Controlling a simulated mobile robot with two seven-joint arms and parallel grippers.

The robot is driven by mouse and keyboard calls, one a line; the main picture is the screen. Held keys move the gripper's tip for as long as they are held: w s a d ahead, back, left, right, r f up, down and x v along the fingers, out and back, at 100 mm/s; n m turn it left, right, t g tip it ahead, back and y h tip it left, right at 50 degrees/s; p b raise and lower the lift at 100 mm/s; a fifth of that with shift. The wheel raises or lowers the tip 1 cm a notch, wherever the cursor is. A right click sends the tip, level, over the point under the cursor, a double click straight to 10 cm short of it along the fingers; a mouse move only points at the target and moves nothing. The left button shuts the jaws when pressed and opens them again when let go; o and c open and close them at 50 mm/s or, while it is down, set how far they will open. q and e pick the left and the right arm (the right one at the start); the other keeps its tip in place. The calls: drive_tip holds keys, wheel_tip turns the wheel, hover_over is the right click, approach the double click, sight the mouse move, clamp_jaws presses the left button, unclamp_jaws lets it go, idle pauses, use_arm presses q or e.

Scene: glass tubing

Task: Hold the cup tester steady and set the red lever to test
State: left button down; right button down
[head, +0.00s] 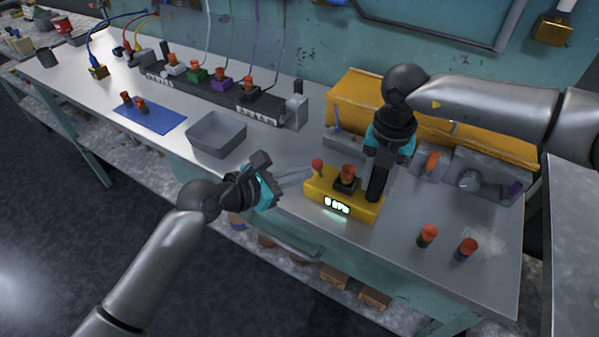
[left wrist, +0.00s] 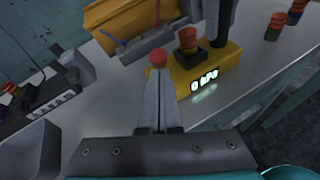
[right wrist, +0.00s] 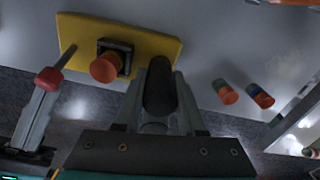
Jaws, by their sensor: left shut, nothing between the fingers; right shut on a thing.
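The yellow cup tester (head: 329,191) sits on the bench with a lit display (head: 337,206) that seems to read 0 hPa. An orange-red cup (head: 348,171) sits on its black socket. The red lever knob (head: 317,163) stands at its left end and also shows in the left wrist view (left wrist: 158,58). My left gripper (head: 309,173) is shut and empty, its tips right at the knob; I cannot tell if they touch. My right gripper (right wrist: 158,88) is shut on the tester's black post (head: 376,184), which also shows in the right wrist view (right wrist: 159,98).
Two stacked coloured cups (head: 428,236) and (head: 467,249) stand to the right. A grey tray (head: 217,133) and blue mat (head: 150,115) lie left. A yellow case (head: 352,100) and grey fixtures (head: 469,177) are behind. The bench's front edge is close to the tester.

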use_arm(q)
drive_tip(key=shift+w+d+r, duration=0.15)
drive_tip(key=shift+w+r, duration=0.1)
drive_tip(key=shift+r, duration=0.1)
idle(0.4)
drive_tip(key=shift+w+d+r, duration=0.4)
drive_tip(key=shift+w+r, duration=0.05)
drive_tip(key=shift+w, duration=0.25)
drive_tip(key=shift+w+d+r, duration=0.35)
drive_tip(key=shift+w+r, duration=0.1)
drive_tip(key=shift+w, duration=0.2)
drive_tip(key=shift+r, duration=0.8)
drive_tip(key=shift+s+a, duration=0.1)
drive_tip(key=shift+a, duration=0.05)
